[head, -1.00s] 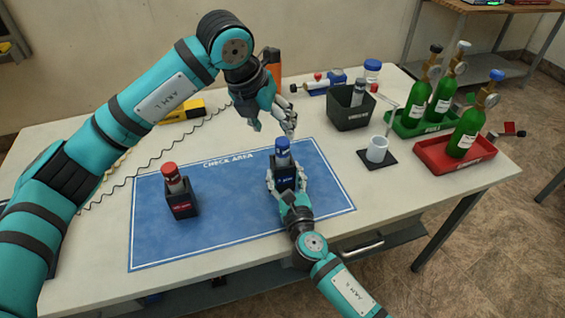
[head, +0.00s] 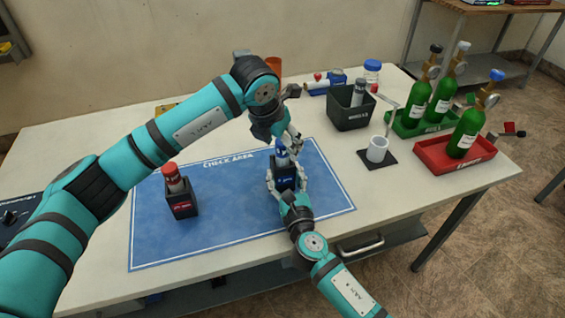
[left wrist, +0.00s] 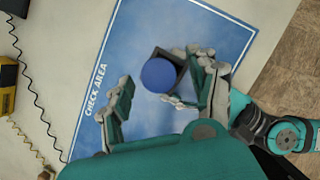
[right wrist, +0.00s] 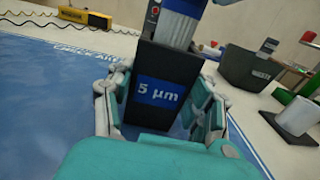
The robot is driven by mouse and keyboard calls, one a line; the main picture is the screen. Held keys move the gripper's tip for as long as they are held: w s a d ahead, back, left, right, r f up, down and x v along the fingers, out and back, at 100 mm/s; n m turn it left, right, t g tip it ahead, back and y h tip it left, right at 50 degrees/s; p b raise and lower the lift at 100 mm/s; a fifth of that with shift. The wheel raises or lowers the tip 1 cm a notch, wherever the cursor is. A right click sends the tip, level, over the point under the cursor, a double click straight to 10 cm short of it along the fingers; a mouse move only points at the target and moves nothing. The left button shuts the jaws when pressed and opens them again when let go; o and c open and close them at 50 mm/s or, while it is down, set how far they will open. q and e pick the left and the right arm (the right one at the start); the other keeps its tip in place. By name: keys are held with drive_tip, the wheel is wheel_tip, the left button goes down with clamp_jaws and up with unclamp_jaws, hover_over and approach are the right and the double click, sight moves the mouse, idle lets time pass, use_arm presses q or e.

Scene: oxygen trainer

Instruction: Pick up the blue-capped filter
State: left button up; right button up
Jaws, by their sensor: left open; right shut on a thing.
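The blue-capped filter (head: 281,158) stands upright in a black holder (head: 284,180) on the blue check-area mat. The holder's blue label reads 5 µm in the right wrist view (right wrist: 157,93), and the filter's silver body (right wrist: 176,28) rises from it. My right gripper (head: 286,184) is shut on the holder, fingers on both sides. My left gripper (head: 289,145) is open just above the filter, pointing down. In the left wrist view the round blue cap (left wrist: 158,75) lies near its spread fingers; I cannot tell whether they touch it.
A red-capped filter (head: 173,178) stands in another black holder (head: 181,203) at the mat's left. A black bin (head: 350,115), a white cup (head: 377,149) on a dark pad and green cylinders in a green tray and a red tray (head: 430,158) stand to the right.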

use_arm(q)
drive_tip(key=shift+x, duration=1.1)
clamp_jaws()
